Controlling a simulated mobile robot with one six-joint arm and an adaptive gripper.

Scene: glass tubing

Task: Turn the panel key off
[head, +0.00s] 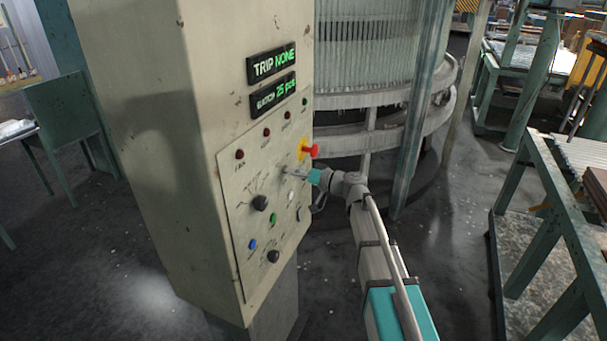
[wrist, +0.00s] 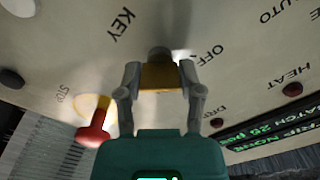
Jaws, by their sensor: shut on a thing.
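The control panel (head: 235,190) is on the side of a beige cabinet. My gripper (head: 294,174) reaches it from the right, just below the red stop button. In the wrist view my gripper (wrist: 160,78) is shut on the panel key (wrist: 160,76), whose yellow-brown head sits between the two fingers. The key's grey round lock (wrist: 158,52) shows at the panel face. The wrist picture is turned over, with the word KEY to the left of the lock and OFF to its right. The key's exact angle is hard to tell.
The red stop button (head: 311,150) sticks out close to my gripper, and shows in the wrist view (wrist: 93,132). Black knobs (head: 260,203) and small buttons sit lower on the panel. Displays read TRIP NONE (head: 272,63) and a batch line. A green post (head: 410,130) stands right.

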